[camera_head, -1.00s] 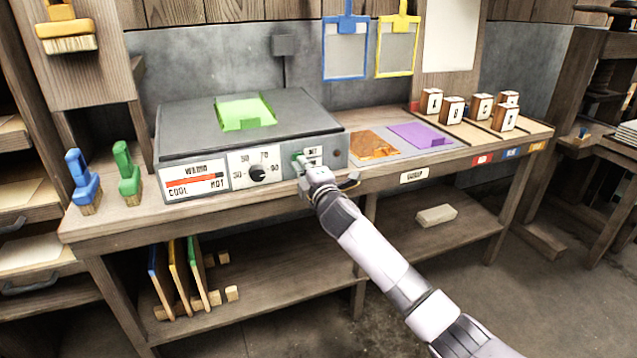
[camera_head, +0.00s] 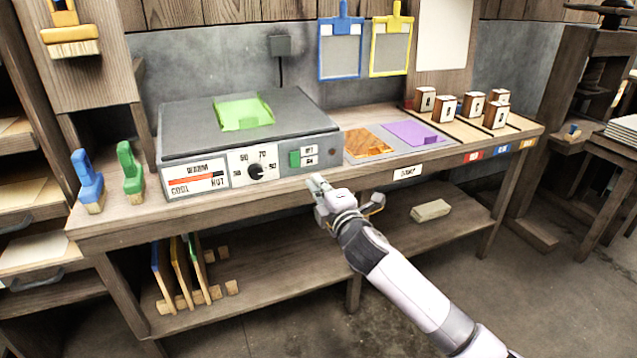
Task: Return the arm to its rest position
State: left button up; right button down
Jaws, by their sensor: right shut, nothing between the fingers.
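My right gripper (camera_head: 318,186) is in front of the hot plate's control panel, near the front edge of the bench. It is shut and empty. My right arm reaches in from the lower right. A green sheet (camera_head: 242,112) lies on top of the plate. My left gripper is not in view.
Orange (camera_head: 368,142) and purple (camera_head: 411,133) sheets lie on the bench right of the hot plate. Blue (camera_head: 88,181) and green (camera_head: 130,172) brushes stand at the left. A lower shelf (camera_head: 270,288) holds framed boards and a pale block (camera_head: 430,210).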

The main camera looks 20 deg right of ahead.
dwell(0.3)
